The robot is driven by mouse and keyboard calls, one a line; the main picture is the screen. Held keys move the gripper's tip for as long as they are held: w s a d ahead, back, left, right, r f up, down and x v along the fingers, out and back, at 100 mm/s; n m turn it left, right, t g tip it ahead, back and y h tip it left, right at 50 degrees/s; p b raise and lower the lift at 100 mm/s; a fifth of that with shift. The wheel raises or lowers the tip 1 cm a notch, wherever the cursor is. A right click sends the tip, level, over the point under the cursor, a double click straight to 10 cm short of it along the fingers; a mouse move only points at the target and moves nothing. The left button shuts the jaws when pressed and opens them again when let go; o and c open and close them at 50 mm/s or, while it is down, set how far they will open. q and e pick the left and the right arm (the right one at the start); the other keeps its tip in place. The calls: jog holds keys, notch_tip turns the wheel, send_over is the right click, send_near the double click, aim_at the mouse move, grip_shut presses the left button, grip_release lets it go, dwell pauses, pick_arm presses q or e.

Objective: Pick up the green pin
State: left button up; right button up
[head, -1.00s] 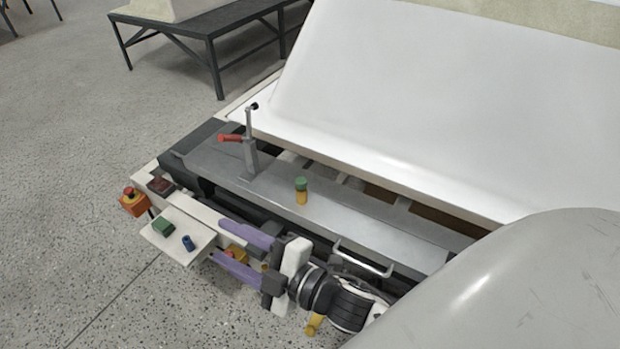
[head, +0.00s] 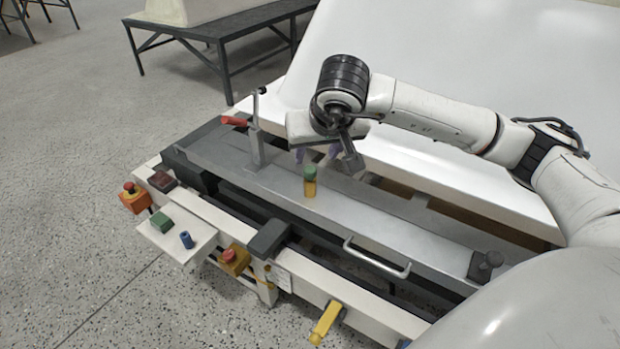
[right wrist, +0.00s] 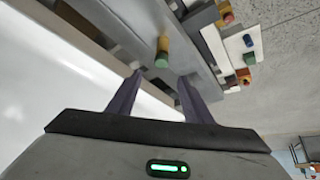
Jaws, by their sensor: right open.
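The green pin (head: 310,173) is a green-topped peg standing upright on a yellow base (head: 310,190) on the grey metal rail. In the right wrist view the green pin (right wrist: 161,62) lies just beyond the space between the fingertips. My right gripper (head: 318,154) is behind and above the pin in the head view, its purple fingers partly hidden by its own body and wrist. In the right wrist view my right gripper (right wrist: 160,78) is open, with nothing between its fingers. My left gripper is not in view.
A red-handled clamp (head: 254,140) stands on the rail left of the pin. A metal handle (head: 376,260) is at the front. A small shelf (head: 180,240) holds a green block (head: 161,222) and a blue cylinder (head: 186,240). The large white shell (head: 440,75) lies behind.

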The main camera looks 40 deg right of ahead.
aim_at(310, 169)
jog(key=b+x, duration=0.1)
jog(key=x, duration=0.8)
jog(key=shift+a+f, duration=0.1)
jog(key=shift+f, duration=0.05)
jog(key=c, duration=1.1)
